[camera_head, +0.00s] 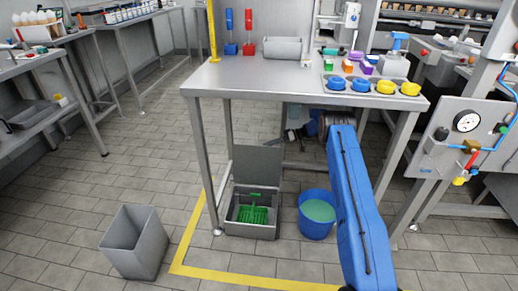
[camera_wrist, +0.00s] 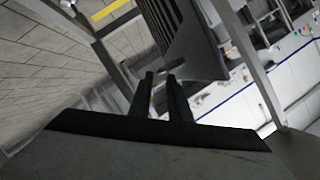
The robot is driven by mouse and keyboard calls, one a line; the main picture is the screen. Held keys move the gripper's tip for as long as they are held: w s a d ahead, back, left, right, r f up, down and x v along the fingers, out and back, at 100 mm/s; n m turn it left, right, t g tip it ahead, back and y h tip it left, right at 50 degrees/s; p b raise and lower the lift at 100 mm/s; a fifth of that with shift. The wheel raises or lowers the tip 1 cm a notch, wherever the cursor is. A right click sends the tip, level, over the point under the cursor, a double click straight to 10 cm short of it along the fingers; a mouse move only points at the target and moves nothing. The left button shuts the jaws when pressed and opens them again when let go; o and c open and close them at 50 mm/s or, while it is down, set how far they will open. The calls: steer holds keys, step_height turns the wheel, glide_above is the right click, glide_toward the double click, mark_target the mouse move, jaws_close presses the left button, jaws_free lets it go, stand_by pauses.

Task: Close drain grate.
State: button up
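The drain is a grey floor box (camera_head: 250,232) under the steel table in the head view. Its grate (camera_head: 258,166) stands raised, nearly upright, at the back edge of the box. A green basket (camera_head: 253,215) with a handle sits inside the box. In the wrist view, a dark slatted panel (camera_wrist: 194,28), which looks like the grate, lies just beyond my fingertips. My gripper (camera_wrist: 161,76) has its two dark fingers apart, with a narrow empty gap between them. Whether a finger touches the panel is unclear. My gripper is hidden in the head view.
A blue bucket (camera_head: 316,215) stands right of the drain, close to my blue arm link. A grey bin (camera_head: 135,242) stands on the left. The steel table (camera_head: 285,83) and its legs frame the drain. Floor in front, around the yellow line (camera_head: 232,276), is clear.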

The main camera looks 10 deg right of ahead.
mark_target(259, 147)
steer(key=shift+x, duration=3.05)
jaws_close()
